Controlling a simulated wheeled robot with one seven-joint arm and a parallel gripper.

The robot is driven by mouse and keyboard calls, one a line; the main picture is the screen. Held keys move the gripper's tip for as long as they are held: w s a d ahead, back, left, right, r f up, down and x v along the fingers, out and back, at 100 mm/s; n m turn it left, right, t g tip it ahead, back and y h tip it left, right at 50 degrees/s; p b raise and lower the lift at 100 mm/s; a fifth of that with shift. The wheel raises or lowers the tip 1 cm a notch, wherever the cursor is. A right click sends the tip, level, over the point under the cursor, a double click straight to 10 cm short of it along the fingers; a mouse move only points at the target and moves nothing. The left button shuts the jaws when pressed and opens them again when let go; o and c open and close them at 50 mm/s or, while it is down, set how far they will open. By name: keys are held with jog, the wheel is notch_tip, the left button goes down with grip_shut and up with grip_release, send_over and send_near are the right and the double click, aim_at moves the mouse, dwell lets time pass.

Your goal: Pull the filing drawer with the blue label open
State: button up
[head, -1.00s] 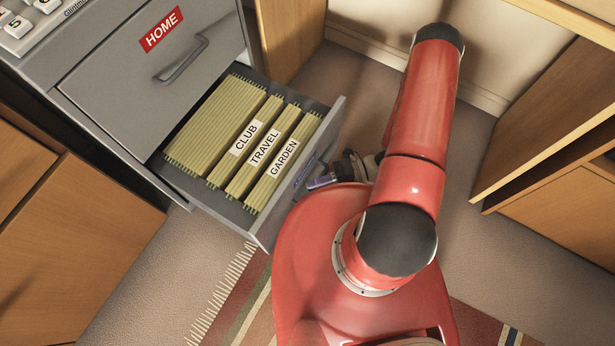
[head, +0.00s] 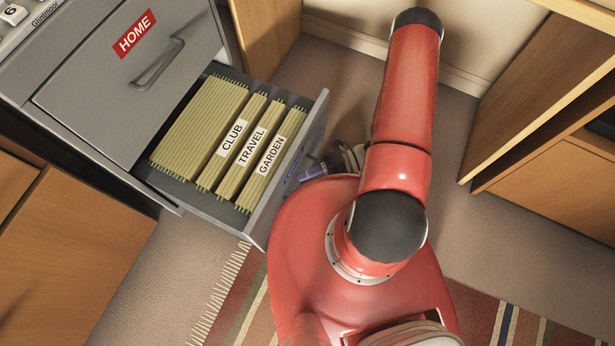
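The lower filing drawer (head: 232,217) stands well open from the grey cabinet, with its hanging files showing. Its front faces away from my view, towards the lower right. A sliver of blue shows on that front; I cannot read it as a label. My gripper (head: 312,170) is at the outer side of the drawer front, low beside its middle.
The upper drawer (head: 95,105) with the red HOME label (head: 135,34) is shut. Green files (head: 200,125) marked CLUB, TRAVEL and GARDEN fill the open drawer. Wooden furniture (head: 560,130) stands at right, a wooden cabinet (head: 70,260) at left. A striped rug (head: 500,320) lies beneath me.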

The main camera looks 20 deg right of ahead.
jog(key=d+r, duration=0.1)
jog(key=d, duration=0.6)
jog(key=shift+w, duration=0.3)
